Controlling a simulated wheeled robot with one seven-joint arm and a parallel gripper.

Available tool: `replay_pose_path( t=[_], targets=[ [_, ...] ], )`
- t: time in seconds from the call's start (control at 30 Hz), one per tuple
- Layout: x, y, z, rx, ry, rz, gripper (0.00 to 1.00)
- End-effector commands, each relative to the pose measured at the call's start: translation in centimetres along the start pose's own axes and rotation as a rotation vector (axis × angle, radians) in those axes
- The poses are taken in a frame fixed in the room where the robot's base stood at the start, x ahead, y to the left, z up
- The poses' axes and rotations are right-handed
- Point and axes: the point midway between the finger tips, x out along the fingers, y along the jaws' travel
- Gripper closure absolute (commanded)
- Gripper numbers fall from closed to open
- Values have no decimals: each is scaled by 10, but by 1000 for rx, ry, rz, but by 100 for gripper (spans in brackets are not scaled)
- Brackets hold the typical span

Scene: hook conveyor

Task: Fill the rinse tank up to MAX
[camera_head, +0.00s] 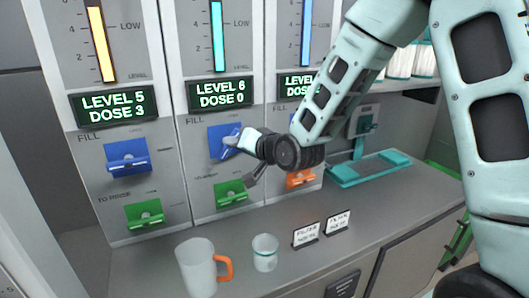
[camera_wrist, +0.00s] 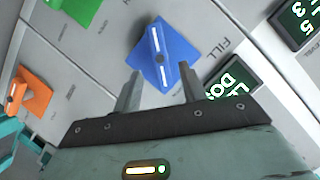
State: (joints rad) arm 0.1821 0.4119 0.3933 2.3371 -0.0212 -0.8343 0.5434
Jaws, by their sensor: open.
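Three tank panels stand side by side in the head view. The left display (camera_head: 115,105) reads LEVEL 5, DOSE 3; the middle display (camera_head: 220,92) reads LEVEL 6, DOSE 0. The right display (camera_head: 298,85) is partly hidden by my arm. The middle panel's blue FILL handle (camera_head: 224,142) has a white stripe and also shows in the wrist view (camera_wrist: 162,58). My gripper (camera_wrist: 160,88) is open and empty, its fingers on either side of the handle's near end. I cannot tell whether they touch it. Which tank is rinse, and any MAX mark, are not readable.
The left panel has a blue handle (camera_head: 127,158) and a green one (camera_head: 145,214). Below the middle handle is a green handle (camera_head: 231,194); an orange handle (camera_head: 300,179) is right. A mug (camera_head: 196,268), a cup (camera_head: 265,253) and small signs (camera_head: 306,235) stand on the counter.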

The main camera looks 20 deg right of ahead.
Motion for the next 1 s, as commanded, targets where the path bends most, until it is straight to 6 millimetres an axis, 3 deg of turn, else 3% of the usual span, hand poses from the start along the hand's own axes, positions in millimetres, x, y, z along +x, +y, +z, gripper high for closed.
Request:
replay_pose_path(
  t=[0.4,1.0],
  targets=[
    [-81,2,1,-3,4,-3,58],
    [-106,1,1,-1,0,1,58]
  ],
)
